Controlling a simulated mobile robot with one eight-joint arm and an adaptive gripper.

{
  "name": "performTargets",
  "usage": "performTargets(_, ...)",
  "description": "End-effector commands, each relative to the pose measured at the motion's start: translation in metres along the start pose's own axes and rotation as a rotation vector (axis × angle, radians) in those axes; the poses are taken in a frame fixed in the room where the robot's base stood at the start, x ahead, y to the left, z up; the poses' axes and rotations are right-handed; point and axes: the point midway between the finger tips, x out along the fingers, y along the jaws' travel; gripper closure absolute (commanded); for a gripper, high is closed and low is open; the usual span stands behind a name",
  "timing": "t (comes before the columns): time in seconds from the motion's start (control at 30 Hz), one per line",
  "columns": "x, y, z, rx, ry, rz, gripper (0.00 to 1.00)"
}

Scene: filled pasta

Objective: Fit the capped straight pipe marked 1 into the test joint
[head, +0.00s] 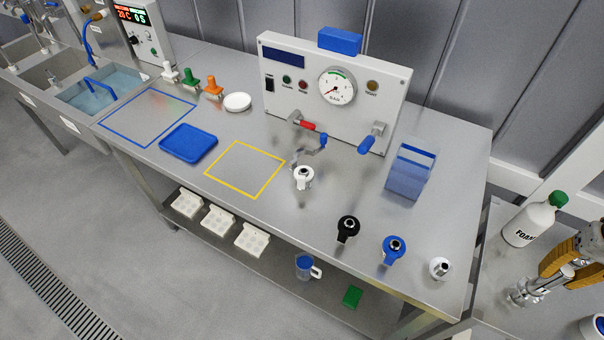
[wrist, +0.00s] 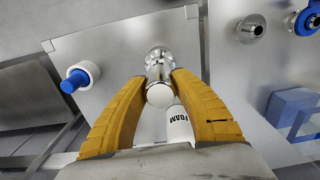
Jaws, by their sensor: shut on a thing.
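My gripper (head: 566,268) has orange fingers and is over the small side table at the right. In the wrist view my gripper (wrist: 159,88) is shut on a shiny metal pipe (wrist: 158,60) with a pale round end towards the camera. The pipe (head: 532,289) also shows in the head view, jutting left from the fingers. I see no number on it, and cannot tell whether it touches the table. The test panel (head: 335,85) stands at the back of the bench with a gauge, a red-handled valve (head: 306,124) and a bent pipe (head: 312,152) below it. I cannot tell which fitting is the test joint.
A FOAM bottle (head: 530,222) stands close to my gripper. White (head: 303,177), black (head: 348,229), blue (head: 393,248) and pale (head: 440,268) ringed fittings stand along the bench. A blue clear-sided box (head: 411,172) is behind them. The yellow-outlined area (head: 245,170) is empty.

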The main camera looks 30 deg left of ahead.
Motion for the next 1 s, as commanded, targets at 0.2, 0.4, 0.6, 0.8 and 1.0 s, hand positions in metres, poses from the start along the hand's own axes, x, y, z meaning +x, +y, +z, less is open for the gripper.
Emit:
performTargets(0.2,-0.011,0.000,0.000,0.000,0.000,0.000,1.00)
performTargets(0.4,-0.020,0.000,0.000,0.000,0.000,0.000,1.00)
performTargets(0.6,-0.028,0.000,0.000,0.000,0.000,0.000,1.00)
performTargets(0.8,-0.029,0.000,0.000,0.000,0.000,0.000,1.00)
performTargets(1.0,-0.029,-0.001,0.000,-0.001,0.000,0.000,1.00)
